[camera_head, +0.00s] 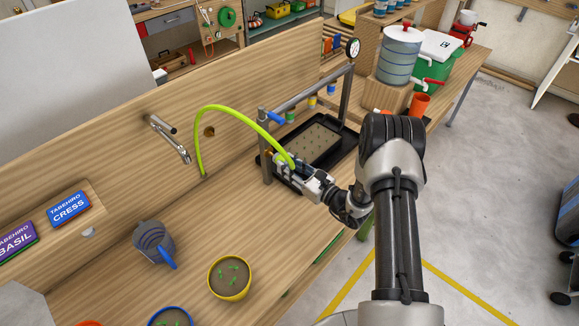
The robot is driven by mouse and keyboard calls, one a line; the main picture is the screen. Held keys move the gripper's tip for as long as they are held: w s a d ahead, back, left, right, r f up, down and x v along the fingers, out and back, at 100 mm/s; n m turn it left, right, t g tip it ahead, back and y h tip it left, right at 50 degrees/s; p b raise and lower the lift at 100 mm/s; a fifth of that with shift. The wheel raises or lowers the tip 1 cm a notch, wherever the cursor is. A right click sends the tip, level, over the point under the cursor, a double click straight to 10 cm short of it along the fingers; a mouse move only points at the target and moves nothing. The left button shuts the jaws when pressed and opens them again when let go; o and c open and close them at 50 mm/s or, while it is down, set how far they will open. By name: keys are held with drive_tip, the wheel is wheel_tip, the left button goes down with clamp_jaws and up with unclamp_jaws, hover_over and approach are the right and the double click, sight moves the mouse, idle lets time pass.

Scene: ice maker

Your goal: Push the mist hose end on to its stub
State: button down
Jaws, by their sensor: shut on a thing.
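The mist hose (215,107) is a bright yellow-green tube. It rises from the bench by the wooden back panel, arches to the right and comes down to my gripper (284,162). My gripper is shut on the hose near its end, beside the left post of the grey metal frame (311,92). A small brass-coloured piece (268,153) shows at that post, next to the fingers; I cannot tell whether it is the stub. The hose tip is hidden by the fingers, so I cannot tell whether it touches the stub.
A black tray (342,151) with a seedling bed lies under the frame. A blue-handled valve (276,118) and a gauge (353,47) are on the frame. The bench between is clear.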

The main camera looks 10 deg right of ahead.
drive_tip(key=shift+b+x, duration=0.8)
drive_tip(key=shift+x, duration=0.7)
idle(0.4)
drive_tip(key=c, duration=1.2)
unclamp_jaws()
drive_tip(key=v, duration=1.2)
